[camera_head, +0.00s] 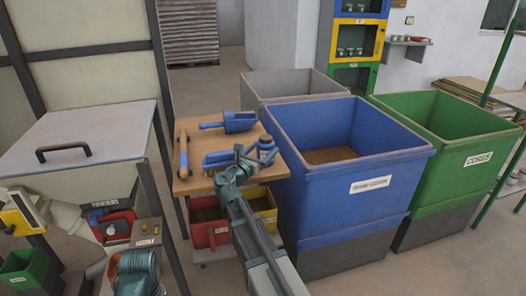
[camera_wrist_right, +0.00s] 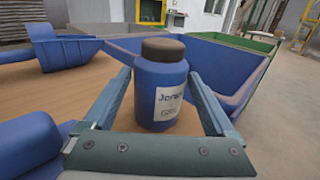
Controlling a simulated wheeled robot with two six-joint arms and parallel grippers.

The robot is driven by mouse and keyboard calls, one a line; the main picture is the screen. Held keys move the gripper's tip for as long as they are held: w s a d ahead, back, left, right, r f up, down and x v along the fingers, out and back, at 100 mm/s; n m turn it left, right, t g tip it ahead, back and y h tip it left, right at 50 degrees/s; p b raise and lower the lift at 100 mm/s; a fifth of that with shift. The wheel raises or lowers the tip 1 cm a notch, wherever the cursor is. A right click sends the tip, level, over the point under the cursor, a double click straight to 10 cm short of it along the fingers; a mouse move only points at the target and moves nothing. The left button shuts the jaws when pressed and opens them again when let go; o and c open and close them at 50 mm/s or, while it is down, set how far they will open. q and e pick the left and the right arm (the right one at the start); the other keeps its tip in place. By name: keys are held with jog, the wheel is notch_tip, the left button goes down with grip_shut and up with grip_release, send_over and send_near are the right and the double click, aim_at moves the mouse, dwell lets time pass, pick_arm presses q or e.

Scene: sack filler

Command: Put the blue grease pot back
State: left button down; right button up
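The blue grease pot (camera_wrist_right: 160,92) has a dark cap and a white label, and stands upright between the fingertips of my right gripper (camera_wrist_right: 161,75). I cannot tell whether the pot's base touches the table.
A blue scoop (camera_head: 238,121), a wooden-handled tool (camera_head: 183,155) and a blue brush-like item (camera_head: 217,160) lie on the table. Red (camera_head: 202,236) and yellow (camera_head: 270,219) bins sit below. A large blue bin (camera_head: 340,205) stands close on the right, with a green bin (camera_head: 450,165) beyond.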

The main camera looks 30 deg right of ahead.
jog(key=shift+o, duration=0.3)
jog(key=shift+r, duration=0.2)
jog(key=v, duration=1.2)
jog(key=s+a+r+m+g+y+p, duration=0.1)
jog(key=s+a+m+g+y+p, duration=0.8)
jog(key=s+a+m+y+p, duration=0.5)
jog(key=s+a+m+p, duration=0.6)
jog(key=a+p, duration=0.3)
jog(key=a, duration=0.2)
jog(key=shift+s, duration=0.7)
